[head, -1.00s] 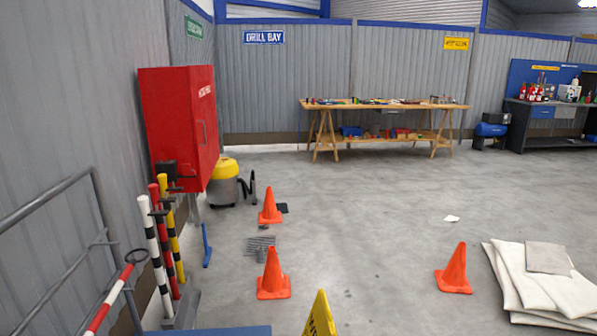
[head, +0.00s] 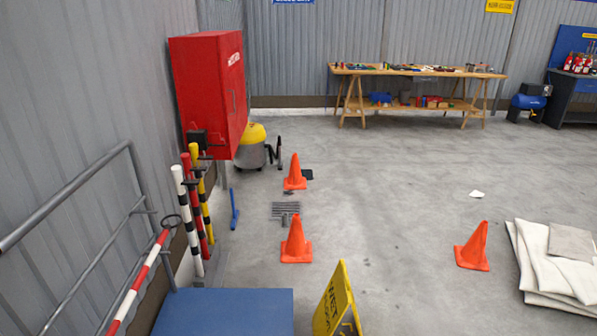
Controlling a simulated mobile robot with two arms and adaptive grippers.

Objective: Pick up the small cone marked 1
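Three small orange cones stand on the grey concrete floor, and no number can be made out on any of them. One cone (head: 295,173) stands farther off, near the yellow-topped vacuum. A second cone (head: 296,241) stands nearer, just beyond the yellow wet-floor sign. A third cone (head: 473,248) stands to the right, beside the folded white sheets, and looks slightly tilted. Which of them is marked 1, I cannot tell. Neither of my grippers shows in the head view.
The yellow wet-floor sign (head: 337,303) and a blue flat surface (head: 226,312) are close in front. A floor drain (head: 286,209) lies between the two left cones. Striped poles (head: 191,218) and a grey railing (head: 75,190) line the left wall. Folded sheets (head: 540,262) lie right.

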